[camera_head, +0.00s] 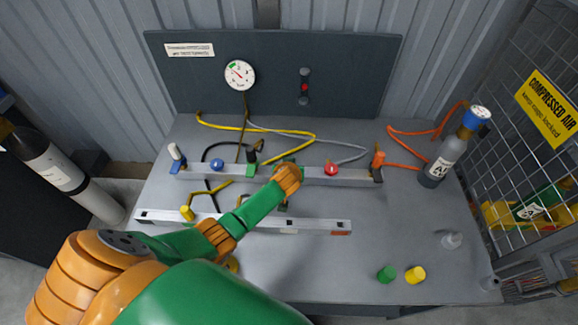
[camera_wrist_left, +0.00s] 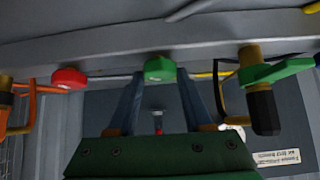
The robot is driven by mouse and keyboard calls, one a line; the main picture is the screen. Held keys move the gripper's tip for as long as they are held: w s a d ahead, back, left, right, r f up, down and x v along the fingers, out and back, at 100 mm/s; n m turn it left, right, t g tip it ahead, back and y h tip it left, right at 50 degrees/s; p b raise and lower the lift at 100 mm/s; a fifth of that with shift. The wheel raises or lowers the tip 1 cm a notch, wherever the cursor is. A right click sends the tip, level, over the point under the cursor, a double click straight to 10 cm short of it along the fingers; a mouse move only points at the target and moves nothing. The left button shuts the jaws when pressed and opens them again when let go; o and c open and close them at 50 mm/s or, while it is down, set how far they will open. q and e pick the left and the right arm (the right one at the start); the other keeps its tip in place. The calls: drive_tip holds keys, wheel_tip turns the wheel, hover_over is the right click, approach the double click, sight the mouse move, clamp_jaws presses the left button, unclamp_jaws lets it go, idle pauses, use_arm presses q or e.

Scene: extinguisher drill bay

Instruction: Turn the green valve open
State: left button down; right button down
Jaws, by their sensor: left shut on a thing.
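The green valve (camera_wrist_left: 160,69) is a round green knob on the grey manifold bar. In the wrist view it sits between the two fingertips of my left gripper (camera_wrist_left: 160,78), which is shut on it. In the head view my left arm reaches in from the lower left, and its orange wrist largely hides the knob and fingers at the bar. A red knob (camera_head: 331,169) is to the right and a blue knob (camera_head: 217,164) to the left on the same bar. My right gripper is not in view.
A pressure gauge (camera_head: 239,75) is on the back panel. Yellow, grey and orange hoses lie behind the bar (camera_head: 350,175). A grey gas cylinder (camera_head: 443,160) stands at the right. A long level (camera_head: 320,226) lies in front. Green (camera_head: 387,273) and yellow (camera_head: 415,274) caps are near the front edge.

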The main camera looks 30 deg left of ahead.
use_arm(q)
drive_tip(key=n+g+y+b, duration=0.1)
drive_tip(key=n+b, duration=0.2)
drive_tip(key=b, duration=0.1)
drive_tip(key=n+g+y+b, duration=0.2)
drive_tip(key=b, duration=0.3)
drive_tip(key=n+g+y+b, duration=0.1)
drive_tip(key=n+b, duration=0.2)
drive_tip(key=b, duration=0.2)
drive_tip(key=shift+w+d+f+n+g+y, duration=0.3)
drive_tip(key=shift+w+d, duration=0.05)
drive_tip(key=shift+r+n+g+b, duration=0.3)
drive_tip(key=shift+n+b, duration=0.1)
drive_tip(key=shift+b, duration=0.65)
drive_tip(key=shift+r, duration=0.1)
drive_tip(key=c, duration=0.5)
unclamp_jaws()
drive_tip(key=shift+o, duration=1)
drive_tip(key=shift+a, duration=0.15)
drive_tip(key=b+v, duration=0.1)
drive_tip(key=v, duration=0.6)
